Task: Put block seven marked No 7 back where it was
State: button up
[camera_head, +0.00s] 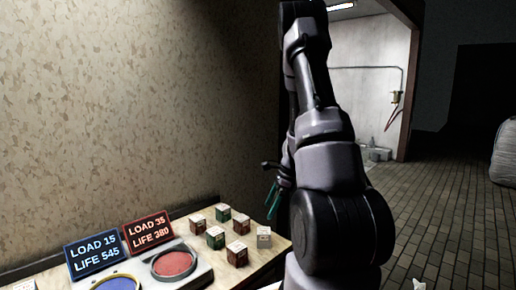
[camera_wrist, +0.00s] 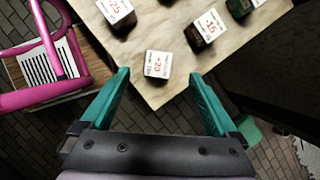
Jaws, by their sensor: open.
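Several small cube blocks stand on the table, among them a pale one (camera_head: 264,237) at the right and dark red and green ones to its left. I cannot read No 7 on any of them. In the wrist view a white-topped block marked like +20 (camera_wrist: 158,64) sits near the table corner, beyond and between my fingertips. Blocks marked like -25 (camera_wrist: 117,14) and -15 (camera_wrist: 207,30) stand farther off. My gripper (camera_head: 271,206), with teal fingers, is above the table's right end. In the wrist view my gripper (camera_wrist: 160,76) is open, with nothing gripped.
A blue sign (camera_head: 96,255) reads LOAD 15, LIFE 545; a red sign (camera_head: 148,231) reads LOAD 35, LIFE 380. A blue disc (camera_head: 118,284) and a red disc (camera_head: 174,263) lie before them. A pink frame (camera_wrist: 45,62) stands left of the table corner in the wrist view.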

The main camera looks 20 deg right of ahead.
jog(key=s+a+r+n+t, duration=0.15)
jog(key=a+r+n, duration=0.3)
jog(key=r, duration=0.55)
jog(key=s+a+r+n, duration=0.2)
jog(key=a+r+n, duration=0.25)
jog(key=r, duration=0.55)
jog(key=s+a+r+n+t, duration=0.1)
jog(key=s+a+r+n, duration=0.1)
jog(key=s+r+n, duration=0.1)
jog(key=s+a+r+n+t+h, duration=0.1)
jog(key=s+a+r+n, duration=0.1)
jog(key=s+r, duration=0.4)
jog(key=s+a+r+n+t+h, duration=0.1)
jog(key=s+a+r+n, duration=0.1)
jog(key=s+r+n, duration=0.2)
jog(key=shift+s+a+r+t, duration=0.3)
jog(key=shift+s+r+t, duration=0.1)
jog(key=shift+s, duration=0.65)
